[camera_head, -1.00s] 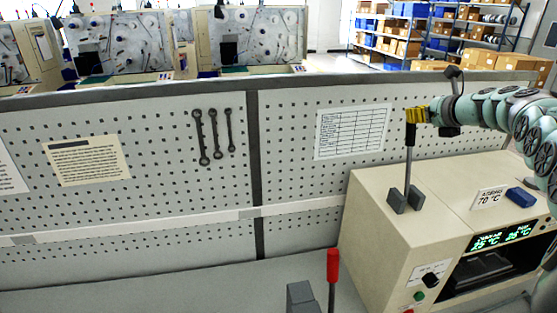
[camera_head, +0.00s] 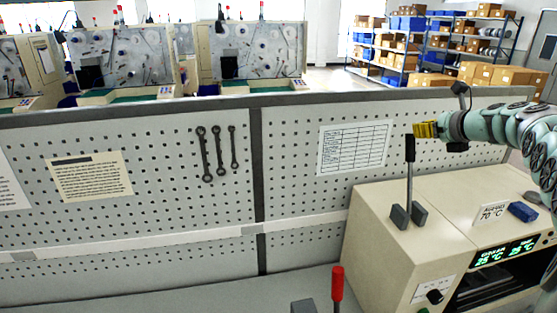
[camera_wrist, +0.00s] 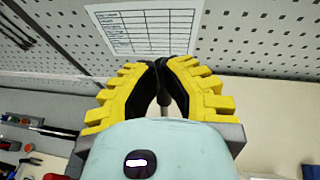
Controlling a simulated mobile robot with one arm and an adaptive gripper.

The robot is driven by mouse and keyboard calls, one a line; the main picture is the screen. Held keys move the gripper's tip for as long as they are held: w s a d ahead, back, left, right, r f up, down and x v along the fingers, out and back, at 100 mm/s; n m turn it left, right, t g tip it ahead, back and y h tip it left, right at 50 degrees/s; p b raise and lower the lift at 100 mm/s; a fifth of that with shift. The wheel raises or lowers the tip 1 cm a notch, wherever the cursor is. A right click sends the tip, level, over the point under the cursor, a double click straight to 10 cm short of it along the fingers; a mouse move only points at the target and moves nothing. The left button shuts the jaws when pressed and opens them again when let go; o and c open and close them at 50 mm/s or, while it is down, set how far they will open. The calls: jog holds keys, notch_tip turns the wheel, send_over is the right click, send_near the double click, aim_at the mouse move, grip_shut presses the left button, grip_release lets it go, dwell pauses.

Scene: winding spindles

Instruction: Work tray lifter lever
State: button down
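The lever (camera_head: 410,165) with a black handle stands nearly upright from a slot between two dark grey blocks on top of the beige machine (camera_head: 378,232).
The machine bears a 70 °C sign (camera_head: 492,212), a blue block (camera_head: 522,211) and a green display (camera_head: 504,252) above a dark opening. A red-handled lever (camera_head: 337,284) stands at the front. A perforated panel (camera_head: 290,160) with hanging wrenches (camera_head: 216,153) rises behind.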

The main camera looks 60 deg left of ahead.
jog(key=d+r+b, duration=0.4)
jog(key=r+b, duration=0.1)
jog(key=r, duration=0.5)
jog(key=shift+r+b, duration=0.2)
jog(key=shift+b, duration=0.2)
jog(key=shift+w, duration=0.1)
